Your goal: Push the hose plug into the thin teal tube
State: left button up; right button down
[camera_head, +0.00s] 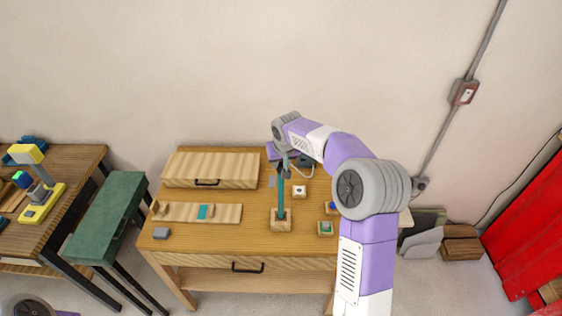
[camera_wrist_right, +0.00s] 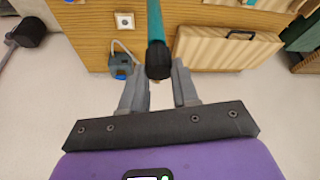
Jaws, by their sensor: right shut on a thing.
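The thin teal tube (camera_head: 281,195) stands upright in a small wooden block (camera_head: 281,225) on the workbench. It also shows in the right wrist view (camera_wrist_right: 155,22), running up from between my fingers. A dark round plug (camera_wrist_right: 158,62) is at the tube's near end, in line with it; I cannot tell how deep it sits. My right gripper (camera_wrist_right: 159,72) is shut on the plug, and in the head view the right gripper (camera_head: 284,155) is above the tube, partly hidden by its wrist. My left gripper is not in view.
A blue-grey device (camera_wrist_right: 122,66) with a pale hose is behind the tube. A wooden drawer box (camera_head: 210,170) and a board with a teal patch (camera_head: 222,213) lie left on the bench. Small square blocks (camera_head: 299,191) are to the right.

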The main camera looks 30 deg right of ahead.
jog(key=shift+f+b, duration=0.55)
jog(key=shift+f, duration=0.1)
jog(key=c, duration=1.1)
grip_release()
jog(key=shift+r, duration=0.15)
jog(key=p+v, duration=0.4)
jog(key=v, duration=0.7)
jog(key=shift+s+p, duration=0.1)
jog(key=shift+p, duration=0.2)
